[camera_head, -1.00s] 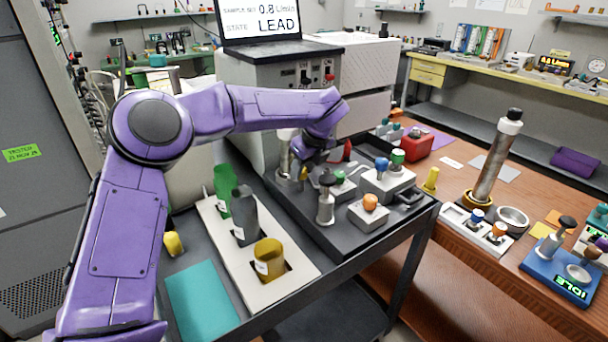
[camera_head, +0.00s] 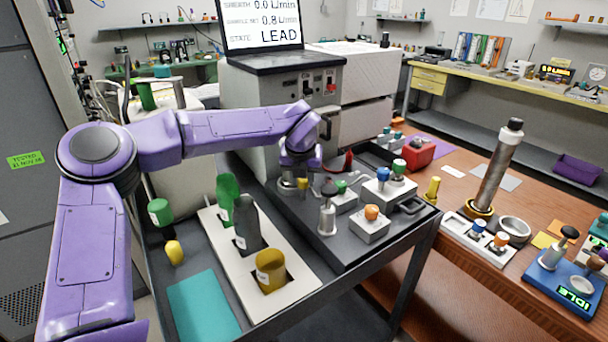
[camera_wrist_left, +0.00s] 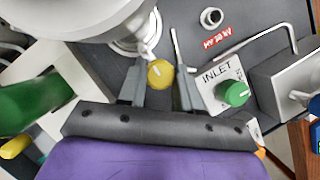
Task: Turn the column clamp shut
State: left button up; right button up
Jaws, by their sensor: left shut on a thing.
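The column clamp has a yellow knob (camera_wrist_left: 160,73), which sits beside the column's round metal base (camera_wrist_left: 135,38) in the left wrist view. The knob also shows small in the head view (camera_head: 302,184), below my wrist. My left gripper (camera_wrist_left: 158,82) has one finger on each side of the knob and is shut on it. In the head view my left gripper (camera_head: 297,176) points down at the column base (camera_head: 288,188), and my wrist hides the upper part of the column. My right gripper is not in view.
A green INLET knob (camera_wrist_left: 232,92) is close to the right finger, with a bent metal rod (camera_wrist_left: 270,48) beyond. A white rack (camera_head: 233,268) with green, grey and yellow bottles lies left of the dark tray. A box with an orange knob (camera_head: 371,212) stands to the right.

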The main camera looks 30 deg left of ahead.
pick_arm(q)
jog(key=shift+m, duration=0.5)
jog(key=o, duration=1)
jog(key=shift+o, duration=0.2)
jog(key=v, duration=1)
jog(key=shift+s+a+r, duration=0.15)
jog(key=shift+s+r, duration=0.1)
